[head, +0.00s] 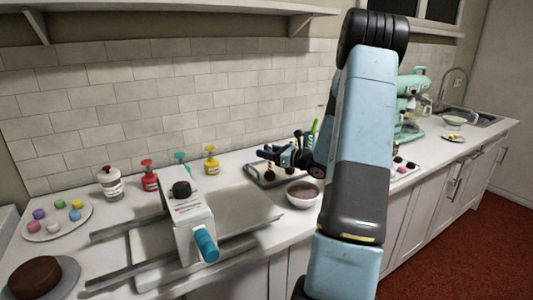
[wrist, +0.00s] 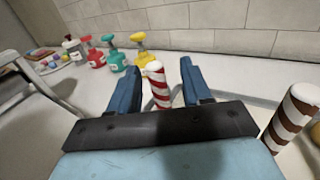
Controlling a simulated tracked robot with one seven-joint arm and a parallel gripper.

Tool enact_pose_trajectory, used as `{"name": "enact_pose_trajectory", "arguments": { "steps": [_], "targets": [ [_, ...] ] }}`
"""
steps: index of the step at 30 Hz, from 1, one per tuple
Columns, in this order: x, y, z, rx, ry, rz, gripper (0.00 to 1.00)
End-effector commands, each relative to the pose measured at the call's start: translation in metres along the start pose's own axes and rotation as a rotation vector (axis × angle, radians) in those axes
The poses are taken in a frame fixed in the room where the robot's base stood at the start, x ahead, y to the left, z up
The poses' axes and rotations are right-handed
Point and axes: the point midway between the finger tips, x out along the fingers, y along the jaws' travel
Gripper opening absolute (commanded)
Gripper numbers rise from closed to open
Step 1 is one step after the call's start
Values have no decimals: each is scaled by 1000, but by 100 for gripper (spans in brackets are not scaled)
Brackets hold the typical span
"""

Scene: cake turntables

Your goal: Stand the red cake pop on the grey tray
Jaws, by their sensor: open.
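A red-and-white striped cake pop (wrist: 157,86) stands upright between the two fingers of my gripper (wrist: 158,72) in the wrist view. The fingers are open, one on each side of it, with gaps showing; its lower end is hidden by my gripper's body. In the head view my gripper (head: 283,155) is low over the grey tray (head: 262,186) at the back of the counter, and the red pop cannot be made out there. A brown-and-white striped pop (wrist: 290,117) stands to the right in the wrist view.
A bowl of brown stuff (head: 303,194) stands just in front of the tray. Red, teal and yellow pump bottles (head: 211,160) line the wall to the left. A white machine (head: 191,220) and a chocolate cake (head: 36,277) are farther left.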

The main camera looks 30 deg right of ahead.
Motion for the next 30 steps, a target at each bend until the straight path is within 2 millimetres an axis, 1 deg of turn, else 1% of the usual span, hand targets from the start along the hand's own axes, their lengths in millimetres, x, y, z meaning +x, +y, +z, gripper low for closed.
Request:
{"name": "enact_pose_trajectory", "arguments": {
  "steps": [4,7,11,15,21,25,30],
  "targets": [
    [-5,0,0,0,0,-2,48],
    [-16,-1,0,1,1,-3,48],
    [-39,-1,-1,1,1,-4,48],
    [-68,-1,-1,0,1,-4,48],
    [-105,-1,-1,0,1,-3,48],
    [-123,-1,-1,0,1,-2,48],
    [-135,0,-1,1,1,0,48]
  ]
}}
